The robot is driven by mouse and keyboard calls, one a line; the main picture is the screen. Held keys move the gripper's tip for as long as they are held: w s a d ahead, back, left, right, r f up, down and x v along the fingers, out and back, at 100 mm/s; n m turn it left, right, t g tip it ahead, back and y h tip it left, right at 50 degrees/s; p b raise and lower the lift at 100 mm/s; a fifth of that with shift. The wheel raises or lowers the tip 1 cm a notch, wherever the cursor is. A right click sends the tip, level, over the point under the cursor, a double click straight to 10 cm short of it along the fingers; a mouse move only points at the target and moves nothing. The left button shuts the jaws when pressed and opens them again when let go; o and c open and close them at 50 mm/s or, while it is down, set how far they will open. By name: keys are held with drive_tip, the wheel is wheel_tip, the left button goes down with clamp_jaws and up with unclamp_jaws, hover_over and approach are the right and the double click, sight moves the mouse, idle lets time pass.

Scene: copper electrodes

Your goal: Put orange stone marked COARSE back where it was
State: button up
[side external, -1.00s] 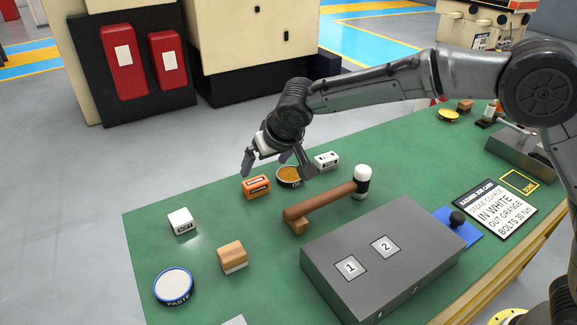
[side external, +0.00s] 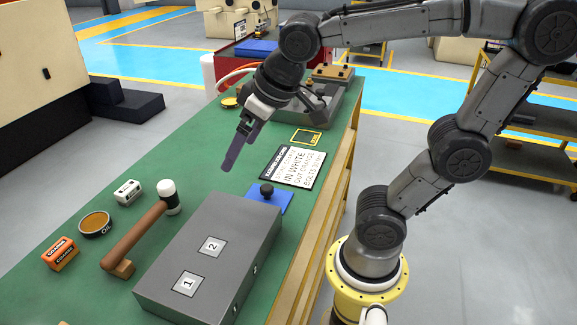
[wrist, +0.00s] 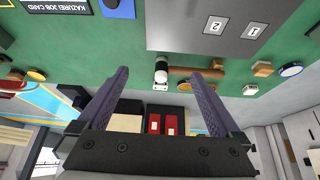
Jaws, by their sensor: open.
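The orange stone (side external: 60,253), with COARSE lettering on its side, lies on the green bench top (side external: 135,165) at the left in the side external view, beside the oil tin (side external: 95,224). My gripper (side external: 232,155) is up in the air near the job card, well to the right of the stone and apart from it. In the wrist view my gripper (wrist: 160,73) has its two fingers spread, with nothing between them. I cannot make out the orange stone in the wrist view.
A white stone (side external: 128,192) and a mallet (side external: 145,228) lie near the oil tin. A grey box marked 1 and 2 (side external: 240,205) fills the front. The job card (side external: 294,166) and a yellow-framed DONE square (side external: 305,137) lie behind.

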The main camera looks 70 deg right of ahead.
drive_tip(key=s+d+f, duration=0.1)
drive_tip(key=s+f, duration=0.2)
drive_tip(key=s, duration=0.6)
drive_tip(key=shift+d+f, duration=0.15)
drive_tip(key=shift+f, duration=0.25)
